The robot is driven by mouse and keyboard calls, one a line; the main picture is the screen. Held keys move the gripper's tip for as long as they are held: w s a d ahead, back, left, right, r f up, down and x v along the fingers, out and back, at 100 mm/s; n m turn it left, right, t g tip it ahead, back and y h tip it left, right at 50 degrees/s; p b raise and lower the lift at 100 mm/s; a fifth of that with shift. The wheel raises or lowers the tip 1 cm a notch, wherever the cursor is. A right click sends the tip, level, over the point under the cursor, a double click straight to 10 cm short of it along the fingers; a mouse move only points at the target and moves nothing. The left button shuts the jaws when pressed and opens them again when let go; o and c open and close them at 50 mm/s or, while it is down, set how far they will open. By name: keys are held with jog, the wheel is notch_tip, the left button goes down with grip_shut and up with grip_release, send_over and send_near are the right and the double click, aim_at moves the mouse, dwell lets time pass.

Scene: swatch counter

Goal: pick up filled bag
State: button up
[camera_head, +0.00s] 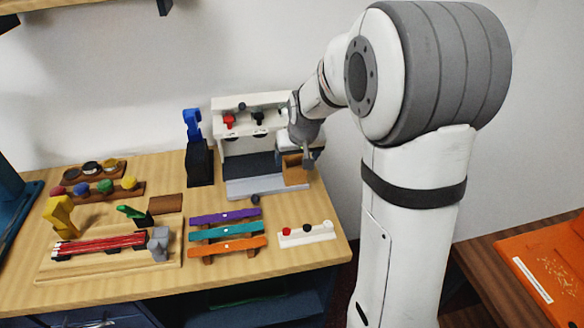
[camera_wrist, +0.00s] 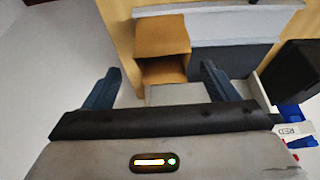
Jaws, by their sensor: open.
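A brown, box-like paper bag (camera_head: 294,172) stands at the right end of the white machine's front shelf in the head view. In the wrist view the bag (camera_wrist: 162,36) lies ahead, between the lines of the two fingers, with a darker brown hollow on its near side. Its contents cannot be made out. My gripper (camera_head: 307,154) is over or just beside the bag in the head view and partly covers it. In the wrist view my gripper (camera_wrist: 160,82) is open with its dark fingers apart, and nothing is held between them.
The white machine (camera_head: 218,134) with red and black knobs stands against the wall. A black stand with a blue top (camera_head: 193,125) is left of it. Purple, teal and orange strips (camera_head: 226,232) and a white bar (camera_head: 307,235) lie in front. An orange panel (camera_head: 545,265) is far right.

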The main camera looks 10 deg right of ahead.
aim_at(294, 170)
jog(key=x, duration=0.7)
jog(key=shift+s+a+f+p, duration=0.15)
jog(key=shift+s+a+p, duration=0.1)
jog(key=shift+p, duration=0.15)
jog(key=c, duration=1.1)
jog(key=shift+r, duration=0.2)
